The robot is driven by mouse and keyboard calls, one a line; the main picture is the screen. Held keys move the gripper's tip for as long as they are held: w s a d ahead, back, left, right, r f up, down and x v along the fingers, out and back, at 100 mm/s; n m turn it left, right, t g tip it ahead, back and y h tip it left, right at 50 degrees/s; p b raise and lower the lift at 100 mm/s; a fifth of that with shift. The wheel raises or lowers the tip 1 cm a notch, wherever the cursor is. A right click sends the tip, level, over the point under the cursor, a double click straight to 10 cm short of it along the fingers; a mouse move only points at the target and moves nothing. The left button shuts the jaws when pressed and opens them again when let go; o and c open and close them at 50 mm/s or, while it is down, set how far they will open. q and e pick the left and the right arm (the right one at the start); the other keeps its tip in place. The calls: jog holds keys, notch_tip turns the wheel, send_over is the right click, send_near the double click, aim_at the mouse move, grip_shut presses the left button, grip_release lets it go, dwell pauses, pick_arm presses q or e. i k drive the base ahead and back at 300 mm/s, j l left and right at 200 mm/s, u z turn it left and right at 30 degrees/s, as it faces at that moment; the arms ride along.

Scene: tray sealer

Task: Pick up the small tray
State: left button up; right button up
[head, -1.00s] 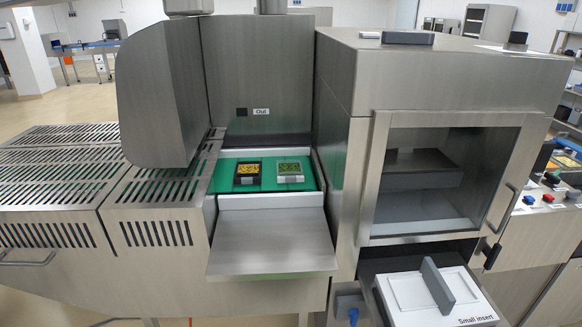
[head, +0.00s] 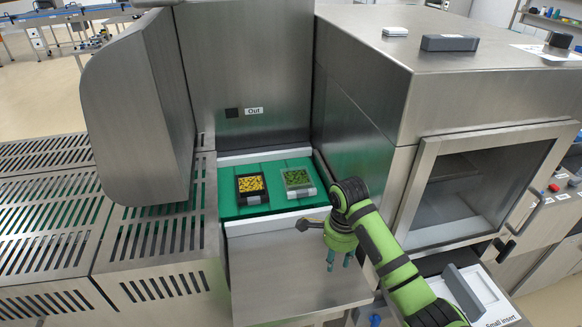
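Two small food trays lie side by side on the green belt (head: 230,205) under the "Out" label. The left one is a black tray (head: 251,198) with yellow contents. The right one is a pale grey tray (head: 305,192) with green contents. They look similar in size, and I cannot tell which one is called small. My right gripper (head: 339,263) points down over the sloping steel plate, in front of and to the right of the trays. Its fingertips are apart with nothing between them. It touches neither tray. My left gripper is out of view.
A steel plate (head: 280,285) slopes down in front of the belt. A tall steel hood (head: 135,115) stands left of the trays, and the windowed sealer cabinet (head: 365,75) stands right. A "Small insert" drawer (head: 492,300) is at lower right. Slotted covers (head: 150,235) lie left.

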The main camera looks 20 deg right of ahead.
aim_at(297, 182)
jog(key=i, duration=0.95)
